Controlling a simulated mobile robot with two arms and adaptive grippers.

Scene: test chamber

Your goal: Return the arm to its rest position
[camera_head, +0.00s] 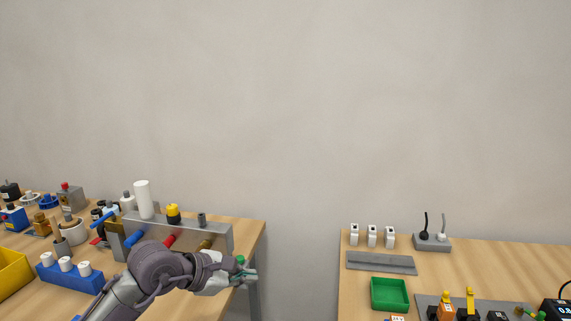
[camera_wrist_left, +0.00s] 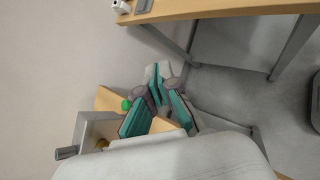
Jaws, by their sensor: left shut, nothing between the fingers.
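My left arm comes in from the lower left in the head view and reaches across the front of the left table (camera_head: 255,232). Its gripper (camera_head: 254,275) is at the table's right edge, pointing right, over or beside the gap between the tables. In the left wrist view the gripper (camera_wrist_left: 158,75) has its green-padded fingers drawn together at the tips, with nothing between them. A small green round thing (camera_wrist_left: 126,105) shows beside the fingers; it also shows by the gripper in the head view (camera_head: 240,260). My right gripper is not in view.
A grey rack (camera_head: 222,240) with coloured handles stands close behind my arm. A blue block (camera_head: 62,277) with white caps and a yellow bin (camera_head: 12,270) are at left. The right table (camera_head: 355,290) holds a green tray (camera_head: 390,294) and a grey socket block (camera_head: 432,242). A gap separates the tables.

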